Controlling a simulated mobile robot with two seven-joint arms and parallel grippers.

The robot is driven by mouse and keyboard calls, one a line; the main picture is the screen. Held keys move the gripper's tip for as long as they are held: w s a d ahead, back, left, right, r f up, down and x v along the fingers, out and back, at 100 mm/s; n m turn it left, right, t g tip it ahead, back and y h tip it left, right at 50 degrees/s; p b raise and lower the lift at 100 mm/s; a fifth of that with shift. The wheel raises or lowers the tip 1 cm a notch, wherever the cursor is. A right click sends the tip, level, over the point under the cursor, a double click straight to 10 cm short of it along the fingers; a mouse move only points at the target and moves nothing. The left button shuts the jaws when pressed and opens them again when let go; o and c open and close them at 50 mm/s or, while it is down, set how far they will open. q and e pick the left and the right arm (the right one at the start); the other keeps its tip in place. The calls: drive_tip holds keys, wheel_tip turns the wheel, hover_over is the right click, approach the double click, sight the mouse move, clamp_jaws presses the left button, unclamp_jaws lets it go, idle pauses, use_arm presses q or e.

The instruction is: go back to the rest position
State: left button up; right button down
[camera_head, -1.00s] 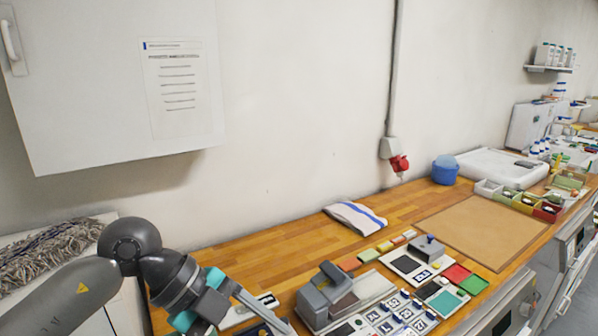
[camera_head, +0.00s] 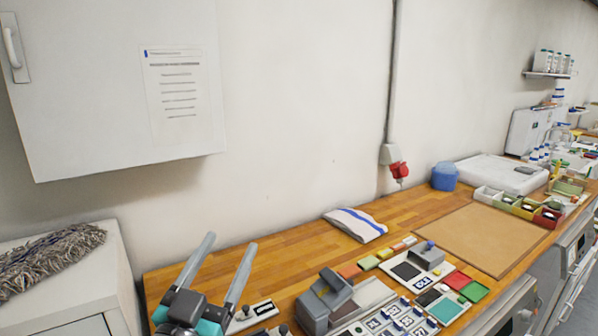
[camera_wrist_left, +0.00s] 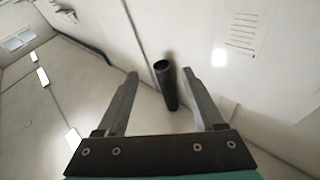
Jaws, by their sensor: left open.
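My left gripper (camera_head: 228,266) is at the lower left of the head view, over the left end of the wooden workbench (camera_head: 286,250). Its two grey fingers point up and away, spread apart with nothing between them. In the left wrist view, my left gripper (camera_wrist_left: 160,85) also shows its fingers apart, with a dark pipe-like cylinder (camera_wrist_left: 167,85) and the wall behind. My right gripper is not in view.
A grey press-like device (camera_head: 322,300) and small cards stand right of the gripper. A folded white cloth (camera_head: 355,224) lies behind them. A wall cabinet (camera_head: 110,90) hangs above left. A mop head (camera_head: 48,258) lies on a white cabinet. The brown mat (camera_head: 480,238) is bare.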

use_arm(q)
drive_tip(key=s+a+f+n+g+y, duration=0.2)
drive_tip(key=s+a+f+g+y, duration=0.15)
drive_tip(key=f, duration=0.55)
drive_tip(key=s+a+f+n+g+y, duration=0.25)
drive_tip(key=f+g, duration=0.25)
drive_tip(key=f, duration=0.4)
drive_tip(key=s+f+m+g+h, duration=0.1)
drive_tip(key=s+f+m+g, duration=0.1)
drive_tip(key=s+f+g, duration=1)
drive_tip(key=s+f+t+b, duration=0.1)
drive_tip(key=s+f+b, duration=0.15)
drive_tip(key=f, duration=0.75)
drive_tip(key=s+f+b, duration=0.2)
drive_tip(key=f+b, duration=0.2)
drive_tip(key=f, duration=0.6)
drive_tip(key=s+f+t+b, duration=0.1)
drive_tip(key=s+f+b, duration=0.15)
drive_tip(key=f, duration=0.65)
drive_tip(key=s+f+b, duration=0.3)
drive_tip(key=s+f, duration=0.2)
drive_tip(key=f, duration=0.3)
drive_tip(key=s+a+f+g+b, duration=0.1)
drive_tip(key=s+f+b, duration=0.2)
drive_tip(key=s+f, duration=0.2)
drive_tip(key=s+a+f+b, duration=0.1)
drive_tip(key=s+f+b, duration=0.2)
drive_tip(key=f, duration=0.8)
drive_tip(key=shift+s+f, duration=0.3)
drive_tip(key=shift+s, duration=0.95)
